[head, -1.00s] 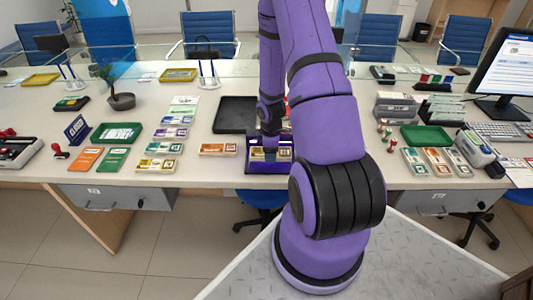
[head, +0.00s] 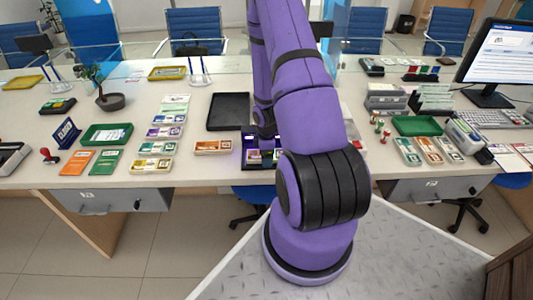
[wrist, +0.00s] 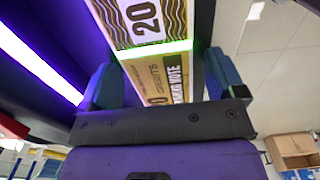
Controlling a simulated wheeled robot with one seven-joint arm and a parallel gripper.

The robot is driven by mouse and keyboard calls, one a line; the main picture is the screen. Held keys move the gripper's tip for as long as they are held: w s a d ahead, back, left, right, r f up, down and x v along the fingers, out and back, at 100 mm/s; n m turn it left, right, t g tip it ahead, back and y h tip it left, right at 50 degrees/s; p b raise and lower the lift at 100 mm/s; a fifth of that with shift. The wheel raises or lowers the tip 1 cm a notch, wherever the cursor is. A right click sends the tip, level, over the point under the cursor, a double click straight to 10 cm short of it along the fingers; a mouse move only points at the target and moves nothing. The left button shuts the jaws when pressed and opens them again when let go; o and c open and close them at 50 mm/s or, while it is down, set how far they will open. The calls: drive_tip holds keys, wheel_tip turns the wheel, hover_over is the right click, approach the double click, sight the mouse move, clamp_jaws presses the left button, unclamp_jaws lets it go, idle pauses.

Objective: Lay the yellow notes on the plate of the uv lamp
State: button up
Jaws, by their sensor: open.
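The yellow notes (wrist: 163,75), a bundle marked 20 with a pale band glowing green-white, show between my open fingers in the wrist view. The dark blue uv lamp (head: 247,164) stands at the counter's front edge in the head view, with a violet glow. Its bright tube (wrist: 35,62) crosses the left of the wrist view. My gripper (wrist: 160,85) is open, with a blue finger on each side of the notes. In the head view my gripper (head: 266,143) is at the lamp, small and partly hidden by my arm. Whether the fingers touch the notes is unclear.
An orange note bundle (head: 212,147) lies just left of the lamp. A black tray (head: 229,111) is behind it. Several other bundles lie further left, near a green tray (head: 106,135). Another green tray (head: 418,126) and a monitor (head: 497,62) are at the right.

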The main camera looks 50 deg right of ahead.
drive_tip(key=w+a+r+m+t+h, duration=0.1)
drive_tip(key=a+r, duration=0.3)
drive_tip(key=r, duration=0.8)
drive_tip(key=a+r+m, duration=0.2)
drive_tip(key=a+r, duration=0.2)
drive_tip(key=r, duration=0.8)
drive_tip(key=w+a+r+m+t+h, duration=0.1)
drive_tip(key=a+r, duration=0.3)
drive_tip(key=r, duration=0.8)
drive_tip(key=s+a+r+m+t+y, duration=0.2)
drive_tip(key=s+a+r+m+t, duration=0.1)
drive_tip(key=s+a+r, duration=1)
drive_tip(key=shift+s+a+r+m, duration=0.35)
drive_tip(key=shift+a+m, duration=0.15)
drive_tip(key=shift+a, duration=0.3)
